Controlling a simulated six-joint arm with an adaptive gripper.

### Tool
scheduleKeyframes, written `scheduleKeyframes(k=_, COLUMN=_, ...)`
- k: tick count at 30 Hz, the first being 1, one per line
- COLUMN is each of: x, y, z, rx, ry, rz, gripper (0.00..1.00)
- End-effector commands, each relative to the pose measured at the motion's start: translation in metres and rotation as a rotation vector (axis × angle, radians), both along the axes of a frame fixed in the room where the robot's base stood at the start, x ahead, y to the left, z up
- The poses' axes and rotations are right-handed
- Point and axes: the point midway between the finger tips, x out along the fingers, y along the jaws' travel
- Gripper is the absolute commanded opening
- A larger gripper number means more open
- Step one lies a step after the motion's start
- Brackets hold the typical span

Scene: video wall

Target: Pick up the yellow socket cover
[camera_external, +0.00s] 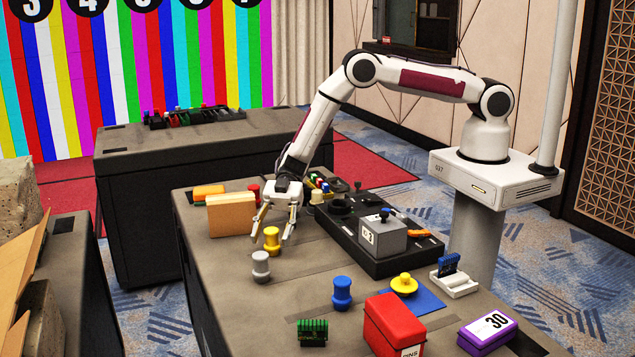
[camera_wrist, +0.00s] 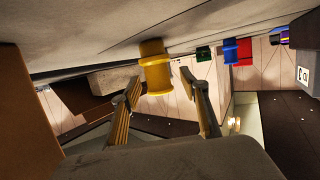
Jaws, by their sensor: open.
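The yellow socket cover (camera_external: 271,241), a spool-shaped piece, stands upright on the grey table. In the wrist view, where the table appears at the top, the yellow socket cover (camera_wrist: 155,70) shows ahead, between the fingertips in the picture. My gripper (camera_external: 273,231) points down at it with one finger to each side in the outside view. The fingers are spread and hold nothing. In the wrist view my gripper (camera_wrist: 160,82) also shows apart, and I cannot tell any contact with the cover.
A grey spool (camera_external: 261,267) stands just in front of the cover. A tan block (camera_external: 231,215) is to the left, and a black tray with a grey box (camera_external: 382,238) is to the right. A blue spool (camera_external: 342,293), a yellow knob (camera_external: 404,283) and a red box (camera_external: 394,325) stand nearer.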

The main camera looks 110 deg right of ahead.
Motion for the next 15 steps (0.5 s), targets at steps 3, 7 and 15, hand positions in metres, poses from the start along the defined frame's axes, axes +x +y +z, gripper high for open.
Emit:
scheduleKeyframes(k=3, x=0.0, y=-0.0001, z=0.0001, rx=0.0, ry=0.0, rz=0.0, gripper=0.45)
scheduleKeyframes(k=7, x=-0.0001, y=-0.0001, z=0.0002, rx=0.0, ry=0.0, rz=0.0, gripper=0.13)
scheduleKeyframes(k=15, x=0.0, y=-0.0002, z=0.0003, rx=0.0, ry=0.0, rz=0.0, gripper=0.13)
